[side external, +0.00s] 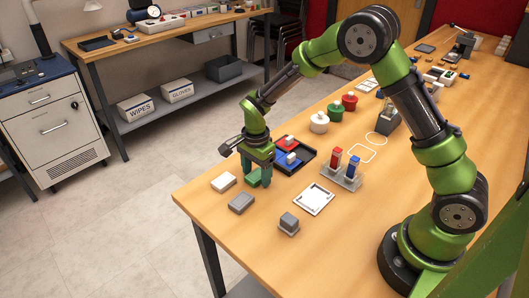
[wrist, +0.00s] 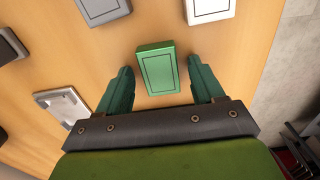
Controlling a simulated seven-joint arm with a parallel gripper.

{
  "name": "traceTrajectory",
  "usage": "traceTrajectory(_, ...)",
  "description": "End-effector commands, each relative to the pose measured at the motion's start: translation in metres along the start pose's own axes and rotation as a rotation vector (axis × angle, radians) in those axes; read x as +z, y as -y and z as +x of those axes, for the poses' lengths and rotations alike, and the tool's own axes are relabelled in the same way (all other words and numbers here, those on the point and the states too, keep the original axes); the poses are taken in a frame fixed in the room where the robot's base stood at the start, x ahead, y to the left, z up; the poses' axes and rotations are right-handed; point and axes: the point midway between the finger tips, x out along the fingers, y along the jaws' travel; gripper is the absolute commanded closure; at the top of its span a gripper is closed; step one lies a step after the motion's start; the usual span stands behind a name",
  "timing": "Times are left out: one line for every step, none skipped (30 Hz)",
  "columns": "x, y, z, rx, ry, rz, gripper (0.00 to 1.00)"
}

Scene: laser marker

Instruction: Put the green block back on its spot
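The green block (side external: 254,177) is near the far left end of the wooden table, below my gripper (side external: 258,172). In the wrist view the green block (wrist: 157,69) shows its outlined top face. My gripper's two fingers (wrist: 160,74) are spread on either side of it, with a gap at both sides, so the gripper is open. I cannot tell how far the fingertips are above the table. White outlines on the table, a rounded rectangle (side external: 361,155) and a circle (side external: 376,139), look empty; which spot belongs to the green block is not clear.
A white block (side external: 224,182) and a grey block (side external: 241,203) lie nearby. A black tray (side external: 310,156) with red and blue pieces sits close behind my gripper.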

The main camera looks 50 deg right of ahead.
Motion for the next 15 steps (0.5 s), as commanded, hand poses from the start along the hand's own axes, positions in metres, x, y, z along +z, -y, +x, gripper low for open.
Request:
traceTrajectory(0.0,0.0,0.0,0.0,0.0,0.0,0.33)
traceTrajectory(0.0,0.0,0.0,0.0,0.0,0.0,0.33)
traceTrajectory(0.0,0.0,0.0,0.0,0.0,0.0,0.33)
traceTrajectory(0.0,0.0,0.0,0.0,0.0,0.0,0.33)
traceTrajectory(0.0,0.0,0.0,0.0,0.0,0.0,0.33)
traceTrajectory(0.0,0.0,-0.001,-0.001,0.0,0.0,0.33)
traceTrajectory(0.0,0.0,-0.003,-0.002,0.0,0.0,0.33)
traceTrajectory(0.0,0.001,-0.005,-0.002,0.0,-0.001,0.33)
traceTrajectory(0.0,0.001,-0.009,-0.004,-0.001,-0.001,0.33)
traceTrajectory(0.0,0.001,-0.013,-0.004,-0.001,-0.001,0.33)
traceTrajectory(0.0,0.001,-0.017,-0.005,-0.001,-0.002,0.33)
traceTrajectory(0.0,0.001,-0.024,-0.006,0.0,-0.002,0.33)
traceTrajectory(0.0,0.001,-0.03,-0.007,0.0,-0.001,0.33)
traceTrajectory(0.0,0.001,-0.037,-0.006,0.001,0.0,0.33)
traceTrajectory(0.0,0.002,-0.046,-0.007,0.0,0.0,0.33)
